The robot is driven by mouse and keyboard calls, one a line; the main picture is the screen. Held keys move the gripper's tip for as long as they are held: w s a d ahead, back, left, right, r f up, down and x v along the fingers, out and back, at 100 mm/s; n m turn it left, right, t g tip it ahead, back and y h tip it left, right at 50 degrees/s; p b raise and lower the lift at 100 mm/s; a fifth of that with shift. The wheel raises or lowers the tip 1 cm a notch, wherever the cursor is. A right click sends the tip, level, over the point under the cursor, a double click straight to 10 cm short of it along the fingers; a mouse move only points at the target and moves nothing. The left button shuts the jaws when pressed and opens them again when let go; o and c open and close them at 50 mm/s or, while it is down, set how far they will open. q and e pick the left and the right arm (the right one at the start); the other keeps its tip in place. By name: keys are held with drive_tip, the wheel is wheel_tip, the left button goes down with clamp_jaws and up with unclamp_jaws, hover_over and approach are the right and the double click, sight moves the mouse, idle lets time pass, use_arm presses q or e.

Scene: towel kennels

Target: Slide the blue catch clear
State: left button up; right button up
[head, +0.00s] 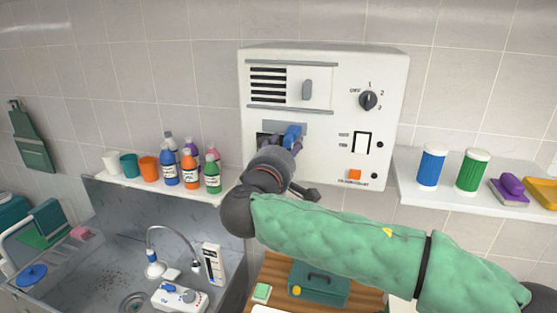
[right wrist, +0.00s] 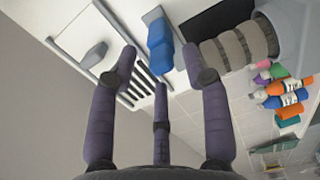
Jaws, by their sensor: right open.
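The blue catch (head: 292,133) is on the front of the white wall box (head: 325,58), on a grey plate at the lower left of its face. It also shows in the right wrist view (right wrist: 160,50). My right gripper (head: 282,144) is open in front of it, with its purple fingers pointing at the box. In the right wrist view the catch shows between the tips of the two outer fingers of my gripper (right wrist: 159,56). I cannot tell whether any finger touches it. The hand partly hides the dark opening below the plate. My left gripper is not in view.
The box also has a sliding vented panel with a grey handle (head: 307,89), a dial (head: 368,100) and an orange button (head: 355,174). Bottles and cups stand on the left shelf (head: 150,184). Canisters stand on the right shelf (head: 448,193). A sink (head: 132,302) is below.

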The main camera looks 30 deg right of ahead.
drive_tip(key=v, duration=1)
drive_tip(key=shift+s+a, duration=0.2)
drive_tip(key=shift+s, duration=0.2)
drive_tip(key=w+a+f+n+g+y+b, duration=0.2)
drive_tip(key=a+f+y, duration=0.1)
drive_tip(key=f, duration=1.1)
drive_tip(key=w+a+f+n+g+y+b, duration=0.1)
drive_tip(key=w+a+f+g+y+b, duration=0.15)
drive_tip(key=f, duration=1.05)
drive_tip(key=w+a+f+n+g+y+b, duration=0.1)
drive_tip(key=w+a+f+n+y+b, duration=0.2)
drive_tip(key=f, duration=1.1)
drive_tip(key=s+a+f+m+g+y+b, duration=0.2)
drive_tip(key=s+f+m, duration=0.3)
drive_tip(key=f, duration=1.1)
drive_tip(key=s+a+f+m+g+y+b, duration=0.1)
drive_tip(key=s+a+f+m+y+b, duration=0.3)
drive_tip(key=f, duration=1.3)
drive_tip(key=s+a+f+m+g+y+b, duration=0.2)
drive_tip(key=s+f+m+b, duration=0.3)
drive_tip(key=s+f, duration=0.5)
wheel_tip(320, 180, down, 7)
drive_tip(key=shift+a+f+m+g+y, duration=0.3)
drive_tip(key=shift+a+m+y, duration=0.3)
drive_tip(key=shift+m, duration=0.6)
